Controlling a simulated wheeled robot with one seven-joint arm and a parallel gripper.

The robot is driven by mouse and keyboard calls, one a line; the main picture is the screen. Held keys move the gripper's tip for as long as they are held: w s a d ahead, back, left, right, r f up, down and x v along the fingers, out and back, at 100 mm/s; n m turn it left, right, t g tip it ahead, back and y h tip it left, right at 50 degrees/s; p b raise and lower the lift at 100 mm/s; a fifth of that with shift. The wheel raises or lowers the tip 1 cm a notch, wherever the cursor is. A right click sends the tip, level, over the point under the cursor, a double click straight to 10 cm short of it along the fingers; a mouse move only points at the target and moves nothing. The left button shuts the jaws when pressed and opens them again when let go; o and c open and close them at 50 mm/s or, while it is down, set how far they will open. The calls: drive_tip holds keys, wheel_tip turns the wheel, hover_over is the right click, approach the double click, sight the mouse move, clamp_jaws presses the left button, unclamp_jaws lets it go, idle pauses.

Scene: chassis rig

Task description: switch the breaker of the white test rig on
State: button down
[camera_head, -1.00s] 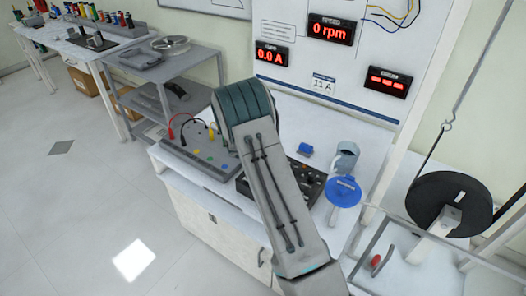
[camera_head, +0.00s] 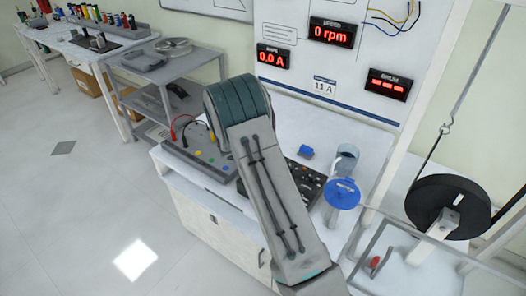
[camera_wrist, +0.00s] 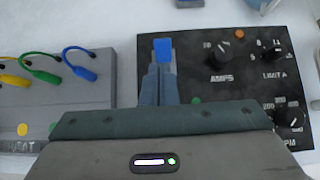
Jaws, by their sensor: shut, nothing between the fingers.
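The white test rig is a bench (camera_head: 386,150) with an upright display board (camera_head: 280,20); its displays read 0 rpm and 0.0 A. A black control panel (camera_head: 312,172) lies on the bench, partly hidden by my arm. In the wrist view the panel (camera_wrist: 185,62) carries knobs, one labelled AMPS. My gripper (camera_wrist: 162,68) is shut and empty over the panel's left part. A blue piece (camera_wrist: 163,48) shows at the fingertips; I cannot tell whether it belongs to the fingers or the panel. I cannot make out which part is the breaker. The head view hides my gripper.
A grey box with coloured leads (camera_head: 200,158) stands left of the panel. A blue block (camera_head: 305,152), a grey jug (camera_head: 346,158) and a blue disc (camera_head: 343,193) are at the right. A black wheel (camera_head: 447,205) stands farther right.

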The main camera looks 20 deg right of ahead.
wheel_tip(320, 180, up, 10)
drive_tip(key=s+a+b, duration=0.1)
drive_tip(key=s+a, duration=0.1)
drive_tip(key=shift+s+a+f, duration=0.2)
drive_tip(key=shift+s+a, duration=0.05)
drive_tip(key=shift+a, duration=0.1)
drive_tip(key=s+d+r+m+g+y, duration=0.1)
drive_tip(key=s+r+m, duration=0.4)
drive_tip(key=s+m, duration=0.3)
drive_tip(key=s+r+m+g+y, duration=0.1)
drive_tip(key=s+r+m, duration=0.45)
drive_tip(key=s, duration=0.35)
drive_tip(key=s+a+r+m+y, duration=0.1)
drive_tip(key=s+a+m+y, duration=0.1)
drive_tip(key=s+m, duration=0.4)
drive_tip(key=s+a+r+m+y, duration=0.1)
drive_tip(key=s+a+m+y, duration=0.2)
drive_tip(key=s, duration=1)
drive_tip(key=a+m, duration=0.1)
drive_tip(key=m, duration=0.2)
drive_tip(key=shift+a+r, duration=0.2)
